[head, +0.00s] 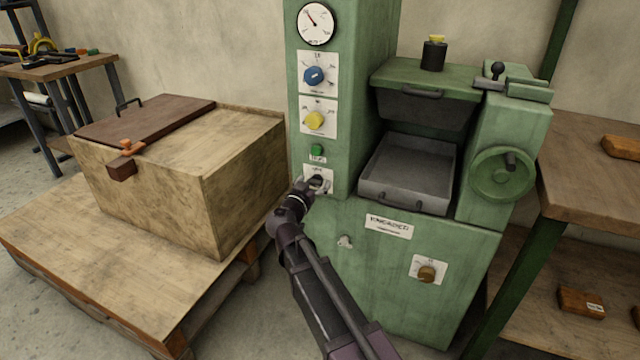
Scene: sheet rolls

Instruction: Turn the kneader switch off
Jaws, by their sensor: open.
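A green machine (365,270) stands in the middle of the head view. Its front carries a white plate that seems to read "KNEADER" (388,226), but the letters are blurred. A brown knob (427,273) on a white plate sits lower right of it. My gripper (318,183) is open at a small white plate low on the machine's column, below a green button (317,151). It covers most of that plate, so I cannot see the control there or its position. I cannot tell whether my gripper touches it.
Above are a yellow knob (315,120), a blue knob (314,76) and a gauge (317,23). A grey tray (408,180) and a handwheel (502,174) are to the right. A wooden chest (240,185) on a low platform (90,265) stands left. Wooden shelves (590,170) stand right.

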